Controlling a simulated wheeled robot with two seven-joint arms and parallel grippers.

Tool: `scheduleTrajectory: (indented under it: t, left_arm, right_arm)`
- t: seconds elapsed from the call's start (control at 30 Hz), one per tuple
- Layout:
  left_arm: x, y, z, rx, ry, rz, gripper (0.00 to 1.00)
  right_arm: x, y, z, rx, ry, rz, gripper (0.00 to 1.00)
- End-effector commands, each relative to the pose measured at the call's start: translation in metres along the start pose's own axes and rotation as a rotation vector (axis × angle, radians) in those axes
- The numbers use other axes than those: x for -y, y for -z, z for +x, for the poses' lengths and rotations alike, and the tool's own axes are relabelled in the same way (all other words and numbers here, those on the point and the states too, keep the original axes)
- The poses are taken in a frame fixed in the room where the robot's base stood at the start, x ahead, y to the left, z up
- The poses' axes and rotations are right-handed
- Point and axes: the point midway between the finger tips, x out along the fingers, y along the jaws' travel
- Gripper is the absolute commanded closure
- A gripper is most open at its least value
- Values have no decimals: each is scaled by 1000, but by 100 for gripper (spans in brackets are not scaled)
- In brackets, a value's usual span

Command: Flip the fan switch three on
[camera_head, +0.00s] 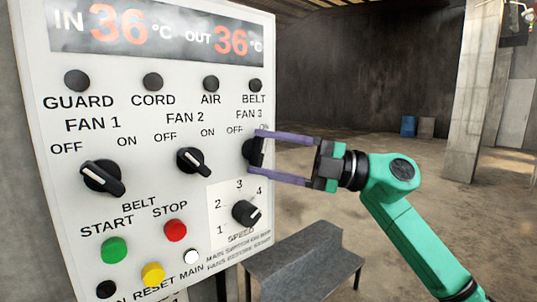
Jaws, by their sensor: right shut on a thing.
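The white control panel (140,185) fills the left of the head view. The black fan three switch (251,152) sits on its right side, below the FAN 3 label, with OFF and ON marked above it. My right gripper (258,155) reaches in from the right, its two purple fingers above and below the fan three switch and shut on it. The fingers partly cover the switch, so I cannot tell which way its pointer faces. My left gripper is not in view.
The fan one switch (102,178), fan two switch (191,161) and speed knob (246,213) are on the same panel. Green (114,250), red (175,230) and yellow (153,274) buttons sit lower. A grey metal chute (305,262) stands below my right arm.

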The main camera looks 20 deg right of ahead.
Motion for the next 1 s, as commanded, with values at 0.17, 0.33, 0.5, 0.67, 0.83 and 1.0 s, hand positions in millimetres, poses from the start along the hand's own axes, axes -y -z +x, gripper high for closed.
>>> scheduleTrajectory:
  t: [0.17, 0.33, 0.5, 0.67, 0.83, 1.0]
  left_arm:
    - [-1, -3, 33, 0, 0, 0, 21]
    - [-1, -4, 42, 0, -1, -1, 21]
    - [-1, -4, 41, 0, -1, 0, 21]
    - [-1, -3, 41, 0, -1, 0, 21]
    - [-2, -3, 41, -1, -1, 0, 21]
    - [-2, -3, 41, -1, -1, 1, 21]
  right_arm:
    - [12, -1, -1, -3, -166, 167, 91]
    - [9, 1, 0, -3, -305, 306, 91]
    - [5, 1, 0, 0, -336, 337, 91]
    - [5, 0, 0, 0, -335, 336, 91]
    - [5, 0, 0, 0, -334, 335, 5]
    - [5, 1, 0, 0, -334, 334, 5]
